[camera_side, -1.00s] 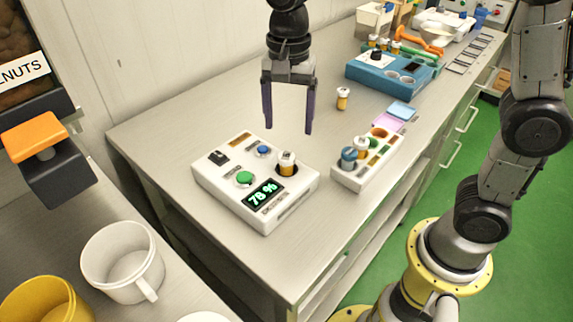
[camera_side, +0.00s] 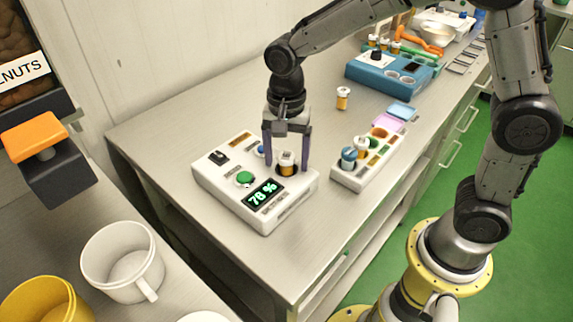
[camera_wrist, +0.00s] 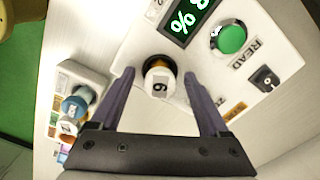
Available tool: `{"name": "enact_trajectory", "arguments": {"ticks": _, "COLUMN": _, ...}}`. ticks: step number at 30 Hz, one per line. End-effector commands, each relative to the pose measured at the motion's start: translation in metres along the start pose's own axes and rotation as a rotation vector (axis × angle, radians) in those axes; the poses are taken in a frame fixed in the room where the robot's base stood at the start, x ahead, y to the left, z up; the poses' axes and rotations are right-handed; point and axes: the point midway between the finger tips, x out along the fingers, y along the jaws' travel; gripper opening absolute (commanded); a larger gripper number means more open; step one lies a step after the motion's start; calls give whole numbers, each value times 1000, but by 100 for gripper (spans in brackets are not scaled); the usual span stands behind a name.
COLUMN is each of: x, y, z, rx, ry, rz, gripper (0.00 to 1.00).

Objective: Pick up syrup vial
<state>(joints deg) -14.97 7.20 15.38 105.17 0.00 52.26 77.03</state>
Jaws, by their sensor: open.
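A syrup vial (camera_side: 287,162) with a white cap and amber body stands upright in the round well of the white reader box (camera_side: 225,188). In the wrist view the vial (camera_wrist: 160,82) shows its cap from above, marked with what looks like a 6 or 9. My gripper (camera_side: 287,168) is open, with its dark purple fingers on either side of the vial. In the wrist view the gripper (camera_wrist: 159,75) has clear gaps between each finger and the vial. The reader's display (camera_side: 263,193) reads 78 %, beside a green button (camera_side: 245,178).
A small white rack (camera_side: 367,160) with blue-capped and white-capped vials stands right of the reader. Another vial (camera_side: 343,98) stands alone behind it. A blue device (camera_side: 385,75) is farther back. A white mug (camera_side: 122,262) is at lower left.

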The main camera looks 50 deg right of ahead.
Motion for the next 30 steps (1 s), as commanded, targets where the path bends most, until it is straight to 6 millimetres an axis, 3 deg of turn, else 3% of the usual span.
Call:
{"name": "enact_trajectory", "arguments": {"ticks": 2, "x": 0, "y": 0, "z": 0, "rx": 0, "ry": 0, "rz": 0, "gripper": 79}}
{"name": "enact_trajectory", "arguments": {"ticks": 15, "x": -1, "y": 0, "z": 0, "rx": 0, "ry": 0, "rz": 0, "gripper": 2}}
{"name": "enact_trajectory", "arguments": {"ticks": 30, "x": -10, "y": -1, "z": 0, "rx": 0, "ry": 1, "rz": -4, "gripper": 0}}
